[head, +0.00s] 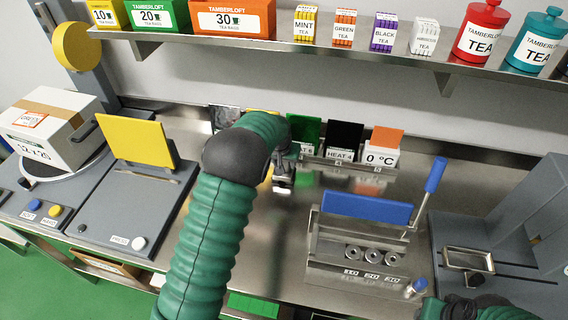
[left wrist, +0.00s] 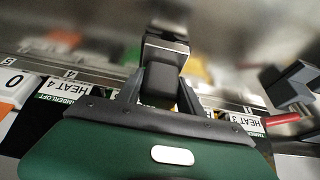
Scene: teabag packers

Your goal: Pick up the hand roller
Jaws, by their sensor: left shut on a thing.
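My left gripper (head: 283,184) is low at the counter's middle, in front of the numbered metal rack. In the left wrist view the left gripper (left wrist: 160,98) is shut on a dark block with a silver metal end, which looks like the hand roller (left wrist: 166,50). In the head view the hand roller (head: 282,186) shows only as a small dark and silver piece below the wrist. My left arm hides part of the rack and counter. My right arm shows at the lower right edge, but its gripper is out of frame.
The numbered rack (head: 345,167) holds coloured cards behind. A metal fixture (head: 318,235) with a blue plate and blue-handled lever stands right. A grey press (head: 125,205) with a yellow plate stands left, beside a white carton (head: 50,125). A shelf (head: 350,53) with tea boxes runs above.

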